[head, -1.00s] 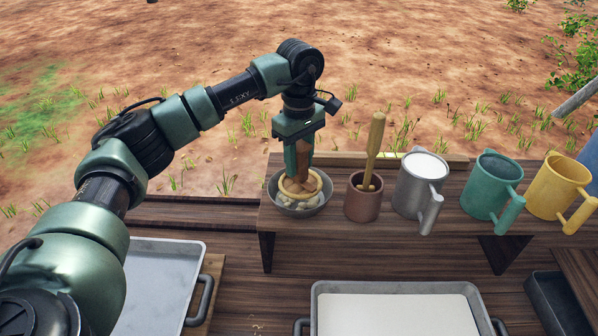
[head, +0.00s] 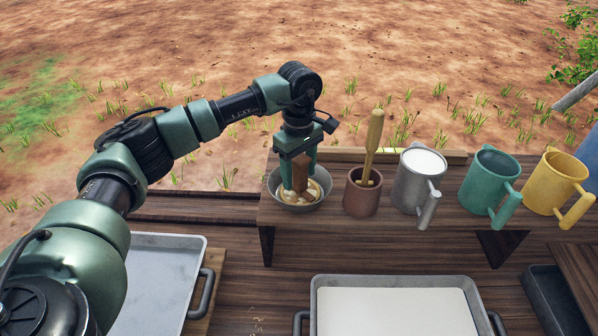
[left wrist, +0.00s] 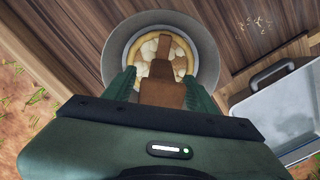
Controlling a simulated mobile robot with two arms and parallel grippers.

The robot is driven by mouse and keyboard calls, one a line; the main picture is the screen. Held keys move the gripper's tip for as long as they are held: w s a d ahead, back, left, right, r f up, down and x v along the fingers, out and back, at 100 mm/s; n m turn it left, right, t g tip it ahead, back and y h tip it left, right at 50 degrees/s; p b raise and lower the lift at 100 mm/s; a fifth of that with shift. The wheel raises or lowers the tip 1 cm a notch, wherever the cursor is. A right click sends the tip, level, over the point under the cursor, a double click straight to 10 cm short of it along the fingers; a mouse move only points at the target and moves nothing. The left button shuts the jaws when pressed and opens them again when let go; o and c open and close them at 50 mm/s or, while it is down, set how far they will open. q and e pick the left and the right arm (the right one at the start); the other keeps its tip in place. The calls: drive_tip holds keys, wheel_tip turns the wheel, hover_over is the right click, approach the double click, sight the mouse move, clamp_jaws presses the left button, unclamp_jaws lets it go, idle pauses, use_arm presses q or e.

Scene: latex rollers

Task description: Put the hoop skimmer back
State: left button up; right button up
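The hoop skimmer (head: 301,173) has a brown block handle and a pale tan ring. It sits in the grey metal bowl (head: 322,203) on the raised wooden shelf, handle up, ring over pale chunks. My left gripper (head: 299,181) points down over the bowl, its fingers spread on either side of the handle. In the left wrist view, the gripper (left wrist: 160,88) shows gaps beside the skimmer handle (left wrist: 163,95), so it is open and not clamped on it. The bowl rim (left wrist: 211,50) surrounds the ring. My right gripper is not in view.
A brown pot (head: 361,196) with a wooden tool stands close right of the bowl. Grey (head: 412,190), green (head: 482,185) and yellow (head: 549,185) mugs continue the row. Metal trays sit lower, one at the left (head: 165,275) and one with a pale filling (head: 395,283).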

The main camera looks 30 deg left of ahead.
use_arm(q)
drive_tip(key=shift+r, duration=0.1)
drive_tip(key=shift+r, duration=0.2)
wheel_tip(320, 180, up, 10)
drive_tip(key=b, duration=0.4)
drive_tip(key=shift+r, duration=0.9)
